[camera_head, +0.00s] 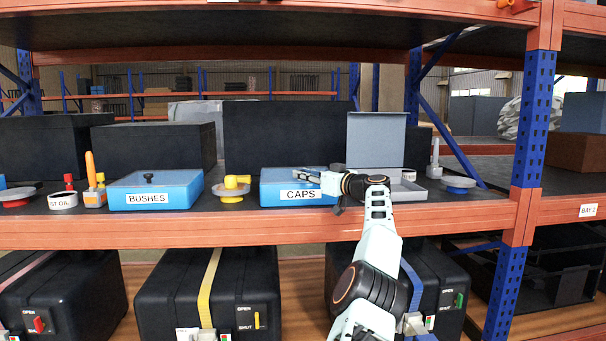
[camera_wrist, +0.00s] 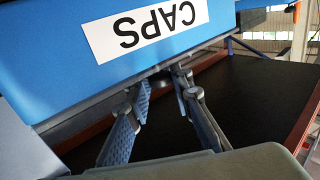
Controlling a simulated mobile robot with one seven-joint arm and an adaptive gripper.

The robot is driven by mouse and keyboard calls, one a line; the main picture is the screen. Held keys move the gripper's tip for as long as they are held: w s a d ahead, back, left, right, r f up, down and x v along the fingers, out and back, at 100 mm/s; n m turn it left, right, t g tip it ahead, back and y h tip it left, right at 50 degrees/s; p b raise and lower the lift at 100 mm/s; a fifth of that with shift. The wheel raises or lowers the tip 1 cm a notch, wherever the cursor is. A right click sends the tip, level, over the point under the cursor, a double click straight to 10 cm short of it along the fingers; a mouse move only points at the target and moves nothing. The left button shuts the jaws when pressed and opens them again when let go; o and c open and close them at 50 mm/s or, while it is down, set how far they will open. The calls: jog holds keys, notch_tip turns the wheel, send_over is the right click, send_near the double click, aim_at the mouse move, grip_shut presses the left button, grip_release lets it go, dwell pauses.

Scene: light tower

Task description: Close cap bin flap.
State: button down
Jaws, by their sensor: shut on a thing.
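The blue cap bin (camera_head: 276,188) with a white CAPS label stands on the shelf, right of centre in the head view. In the wrist view the blue label face (camera_wrist: 60,55) fills the upper left, with the lettering upside down. My gripper (camera_head: 305,175) reaches over the bin's top from the right. In the wrist view its fingers (camera_wrist: 162,90) are closed in around a small dark knob (camera_wrist: 160,80) at the edge of the blue face. My gripper covers part of the bin's top, so the flap's exact angle is hard to tell.
A grey open-lidded box (camera_head: 377,133) stands close to the right, beside my wrist. A blue BUSHES bin (camera_head: 148,198) and a yellow valve piece (camera_head: 235,183) are to the left. The orange shelf beam (camera_head: 200,232) runs along the front, and a blue upright (camera_head: 530,120) stands at right.

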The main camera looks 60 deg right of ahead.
jog(key=shift+f, duration=0.3)
jog(key=c, duration=1.7)
grip_release()
jog(key=shift+r, duration=0.1)
jog(key=shift+s+r, duration=0.1)
jog(key=shift+s, duration=0.65)
jog(key=v, duration=1)
jog(key=shift+s+a, duration=0.2)
jog(key=shift+s, duration=0.05)
